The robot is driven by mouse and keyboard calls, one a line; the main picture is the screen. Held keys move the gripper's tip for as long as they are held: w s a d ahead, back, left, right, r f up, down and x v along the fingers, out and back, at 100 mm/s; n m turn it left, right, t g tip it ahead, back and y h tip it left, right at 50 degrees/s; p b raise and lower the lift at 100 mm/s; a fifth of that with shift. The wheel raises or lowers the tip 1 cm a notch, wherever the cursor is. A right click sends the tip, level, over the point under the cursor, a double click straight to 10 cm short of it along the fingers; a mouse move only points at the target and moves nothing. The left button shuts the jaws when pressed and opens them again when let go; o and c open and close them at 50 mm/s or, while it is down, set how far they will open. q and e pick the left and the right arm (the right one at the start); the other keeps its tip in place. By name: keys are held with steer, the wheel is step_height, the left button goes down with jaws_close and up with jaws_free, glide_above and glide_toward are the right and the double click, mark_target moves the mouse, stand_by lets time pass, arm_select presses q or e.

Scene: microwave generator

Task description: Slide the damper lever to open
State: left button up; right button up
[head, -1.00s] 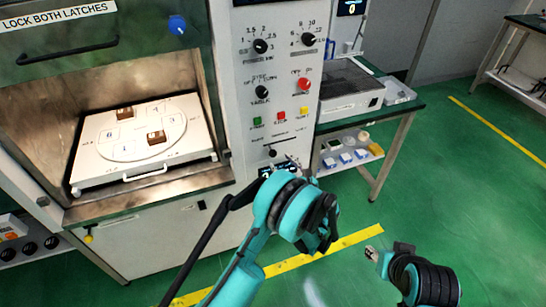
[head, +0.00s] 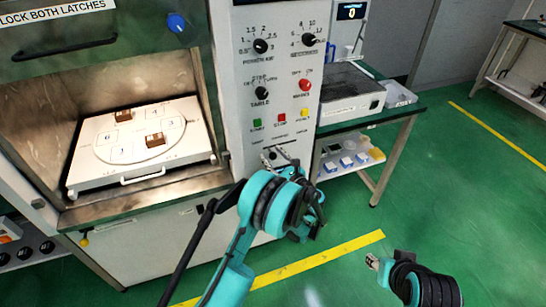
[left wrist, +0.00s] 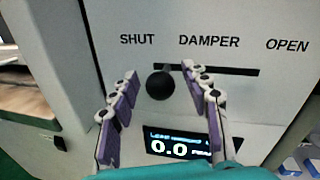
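The damper lever's round black knob (left wrist: 160,85) sits near the SHUT end of a dark horizontal slot (left wrist: 235,71). The slot runs right toward the OPEN label (left wrist: 288,45). My left gripper (left wrist: 163,78) is open, with one purple finger on each side of the knob and visible gaps to it. In the head view my left gripper (head: 284,160) is at the lower control panel and hides much of the damper. My right gripper (head: 374,262) is low on the right, away from the panel; its fingers are too small to judge.
A display reading 0.0 (left wrist: 180,144) sits below the slot. Green, red and yellow buttons (head: 281,118) are above my left gripper. The chamber (head: 90,95) with a white tray stands left, a green table (head: 400,112) right. The floor around my right gripper is clear.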

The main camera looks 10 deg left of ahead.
arm_select(q)
jaws_close()
steer(key=w+d, duration=0.2)
steer(key=d, duration=0.1)
steer(key=w+d, duration=0.3)
steer(key=d, duration=0.2)
steer(key=shift+w+d, duration=0.3)
steer(key=shift+w, duration=0.1)
steer(key=shift+o, duration=0.3)
jaws_free()
steer(key=shift+w+d, duration=0.1)
steer(key=v, duration=1.2)
steer(key=shift+r, duration=0.1)
